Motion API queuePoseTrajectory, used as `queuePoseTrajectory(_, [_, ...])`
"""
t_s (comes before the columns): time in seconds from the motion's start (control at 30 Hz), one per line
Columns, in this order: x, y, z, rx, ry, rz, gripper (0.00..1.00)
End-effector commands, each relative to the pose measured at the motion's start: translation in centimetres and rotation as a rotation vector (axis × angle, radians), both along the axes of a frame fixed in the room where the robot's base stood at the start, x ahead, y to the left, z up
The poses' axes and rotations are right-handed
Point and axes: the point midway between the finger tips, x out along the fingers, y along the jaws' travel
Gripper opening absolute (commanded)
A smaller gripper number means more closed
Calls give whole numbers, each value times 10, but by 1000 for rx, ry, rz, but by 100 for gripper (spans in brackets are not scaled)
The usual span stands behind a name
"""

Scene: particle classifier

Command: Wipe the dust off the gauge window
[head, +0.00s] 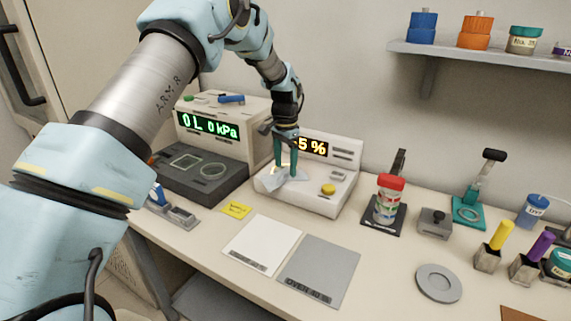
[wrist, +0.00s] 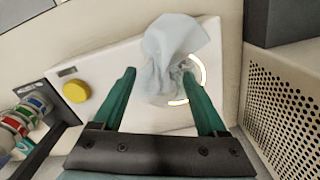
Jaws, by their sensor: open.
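A pale blue-grey crumpled cloth (head: 279,178) lies on the sloped front of the white device with the amber "5 %" display, on its left part. In the wrist view the cloth (wrist: 175,45) covers much of a round window with a glowing ring (wrist: 204,72), which I take as the gauge window; whether dust is on it is hidden. My gripper (head: 284,170) is just above the cloth, pointing down. In the wrist view its green fingers (wrist: 160,75) are spread apart, with the cloth between and beyond them; I cannot tell if they touch it.
A yellow knob (head: 328,189) is on the white device, right of the cloth. A grey device with a green "kPa" display (head: 207,126) stands close on the left. White and grey mats (head: 262,243) lie in front.

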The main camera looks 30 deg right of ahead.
Motion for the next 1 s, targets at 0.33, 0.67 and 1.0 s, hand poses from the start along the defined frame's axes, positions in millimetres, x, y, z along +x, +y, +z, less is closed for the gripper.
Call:
queuePoseTrajectory(0.33, [0, 0, 0, 0, 0, 0, 100])
queuePoseTrajectory(0.67, [0, 0, -7, 1, 0, 0, 100])
queuePoseTrajectory(1.0, [0, 0, -24, 0, 0, 0, 100])
